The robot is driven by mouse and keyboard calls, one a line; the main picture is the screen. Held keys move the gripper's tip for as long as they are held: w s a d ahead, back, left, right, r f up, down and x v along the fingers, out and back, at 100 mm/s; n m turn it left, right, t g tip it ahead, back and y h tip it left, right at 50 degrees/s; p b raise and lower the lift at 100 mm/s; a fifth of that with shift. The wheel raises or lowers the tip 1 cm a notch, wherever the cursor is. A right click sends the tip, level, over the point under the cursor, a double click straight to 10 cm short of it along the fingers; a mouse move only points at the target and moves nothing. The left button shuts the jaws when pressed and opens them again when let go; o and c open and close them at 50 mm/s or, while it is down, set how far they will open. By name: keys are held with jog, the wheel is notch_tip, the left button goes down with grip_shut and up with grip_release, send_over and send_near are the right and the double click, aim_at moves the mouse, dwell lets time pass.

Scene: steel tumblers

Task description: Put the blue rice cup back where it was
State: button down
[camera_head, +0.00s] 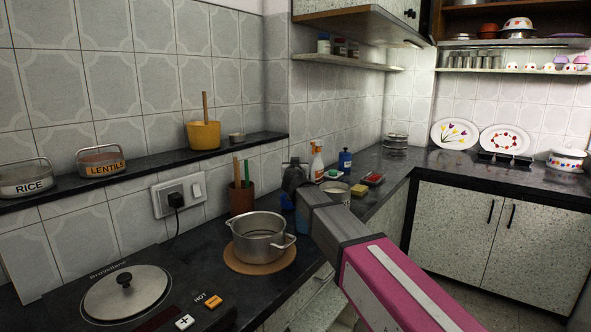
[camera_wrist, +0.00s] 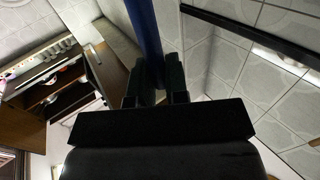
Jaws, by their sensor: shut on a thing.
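My gripper (camera_head: 294,180) is over the counter near the wall, to the right of the pot, mostly hidden by its own dark body in the head view. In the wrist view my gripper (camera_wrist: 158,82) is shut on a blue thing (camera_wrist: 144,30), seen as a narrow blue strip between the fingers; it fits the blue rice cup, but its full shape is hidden. A small blue patch shows just below the gripper in the head view; I cannot tell if it is the cup. The steel tin marked RICE (camera_head: 25,179) stands on the ledge at the far left.
A tin marked LENTILS (camera_head: 101,160) and a yellow pot (camera_head: 203,135) stand on the ledge. A steel pot (camera_head: 258,238) sits on a round mat, with a brown utensil holder (camera_head: 242,198) behind. A spray bottle (camera_head: 316,163) and blue bottle (camera_head: 345,160) stand beyond my gripper.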

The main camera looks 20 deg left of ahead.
jog(key=shift+f, duration=0.4)
jog(key=c, duration=1.1)
grip_release()
jog(key=shift+s+d, duration=0.1)
jog(key=shift+s, duration=0.1)
jog(key=v, duration=1.1)
jog(key=shift+s, duration=0.25)
